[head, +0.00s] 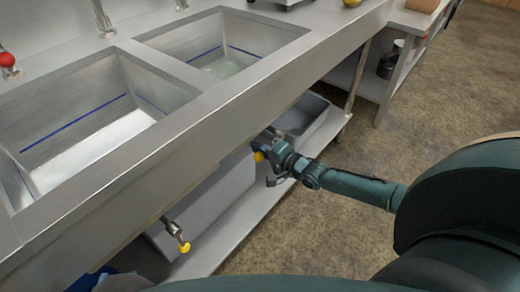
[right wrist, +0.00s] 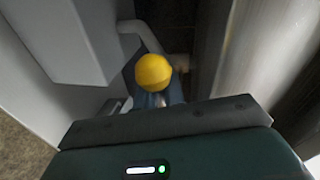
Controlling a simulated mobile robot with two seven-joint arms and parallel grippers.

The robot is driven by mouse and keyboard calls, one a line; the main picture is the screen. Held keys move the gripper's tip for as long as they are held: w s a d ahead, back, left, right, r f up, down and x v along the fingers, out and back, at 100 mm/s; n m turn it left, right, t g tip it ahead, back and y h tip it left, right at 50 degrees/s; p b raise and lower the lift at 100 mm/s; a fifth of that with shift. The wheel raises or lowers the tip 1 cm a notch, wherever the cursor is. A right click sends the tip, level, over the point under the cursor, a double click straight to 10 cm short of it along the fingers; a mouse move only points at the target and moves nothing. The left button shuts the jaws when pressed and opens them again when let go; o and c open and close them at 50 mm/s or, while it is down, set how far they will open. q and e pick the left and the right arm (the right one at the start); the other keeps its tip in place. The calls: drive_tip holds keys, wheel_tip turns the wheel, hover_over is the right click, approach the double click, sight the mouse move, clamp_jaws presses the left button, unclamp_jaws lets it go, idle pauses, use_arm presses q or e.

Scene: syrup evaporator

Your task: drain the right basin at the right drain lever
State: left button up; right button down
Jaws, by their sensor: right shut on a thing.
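The right basin (head: 178,68) is a steel sink with a blue line around its inner walls and a small pale patch, perhaps liquid, at its bottom. The right drain lever ends in a yellow knob (head: 259,157) under the counter's front edge. My right gripper (head: 268,148) is at this lever below the counter, shut on it. In the right wrist view the yellow knob (right wrist: 154,72) sticks up just beyond my gripper (right wrist: 156,100); the lever's stem is mostly hidden. My left gripper is not in view.
The left basin (head: 60,152) has its own drain lever with a yellow knob (head: 184,247). A grey tub (head: 312,118) stands on the lower shelf (head: 235,222) beneath the counter. The floor (head: 440,130) to the right is open.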

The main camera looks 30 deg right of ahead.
drive_tip(key=shift+s+a+f, duration=0.25)
drive_tip(key=shift+s+a, duration=0.05)
drive_tip(key=shift+a, duration=0.15)
drive_tip(key=c, duration=1.5)
unclamp_jaws()
drive_tip(key=shift+c, duration=0.2)
drive_tip(key=shift+o, duration=0.8)
drive_tip(key=shift+r, duration=0.1)
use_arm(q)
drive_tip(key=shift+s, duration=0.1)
use_arm(e)
drive_tip(key=shift+w+d, duration=0.1)
drive_tip(key=shift+d, duration=0.05)
drive_tip(key=shift+r, duration=0.1)
